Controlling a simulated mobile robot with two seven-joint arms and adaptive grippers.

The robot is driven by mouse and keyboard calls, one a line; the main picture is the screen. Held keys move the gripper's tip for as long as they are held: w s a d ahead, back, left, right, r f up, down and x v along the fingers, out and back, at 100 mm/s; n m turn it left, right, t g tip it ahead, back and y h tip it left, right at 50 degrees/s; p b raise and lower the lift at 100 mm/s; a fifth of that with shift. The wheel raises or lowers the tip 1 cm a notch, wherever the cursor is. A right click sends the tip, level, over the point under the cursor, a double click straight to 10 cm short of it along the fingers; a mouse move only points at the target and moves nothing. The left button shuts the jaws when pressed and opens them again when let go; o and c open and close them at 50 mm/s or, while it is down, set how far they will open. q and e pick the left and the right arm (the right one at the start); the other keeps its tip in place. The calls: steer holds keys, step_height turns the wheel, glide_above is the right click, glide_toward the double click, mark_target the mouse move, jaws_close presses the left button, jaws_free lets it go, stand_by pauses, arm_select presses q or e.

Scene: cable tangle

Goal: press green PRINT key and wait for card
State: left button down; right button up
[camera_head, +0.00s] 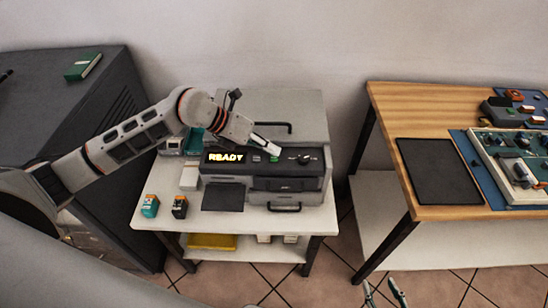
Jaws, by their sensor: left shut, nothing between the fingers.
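The card printer (288,183) stands on a small white table. The dark output tray (222,197) at the printer's front left looks empty. My right gripper (384,292) is at the bottom edge, its two fingers apart, with nothing visible between them.
Two small cartridges, one teal (150,206) and one dark orange-topped (180,207), stand on the white table (310,221). A wooden workbench (400,110) at the right holds a black mat (439,170) and electronics. A dark cabinet (80,110) is at the left.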

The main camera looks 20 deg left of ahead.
mark_target(271, 158)
arm_select(q)
steer(key=shift+f, duration=0.45)
steer(key=shift+f, duration=0.4)
stand_by(0.7)
steer(key=shift+r+p, duration=0.5)
steer(key=shift+r, duration=0.35)
step_height(271, 158, up, 5)
steer(key=p, duration=0.4)
stand_by(0.7)
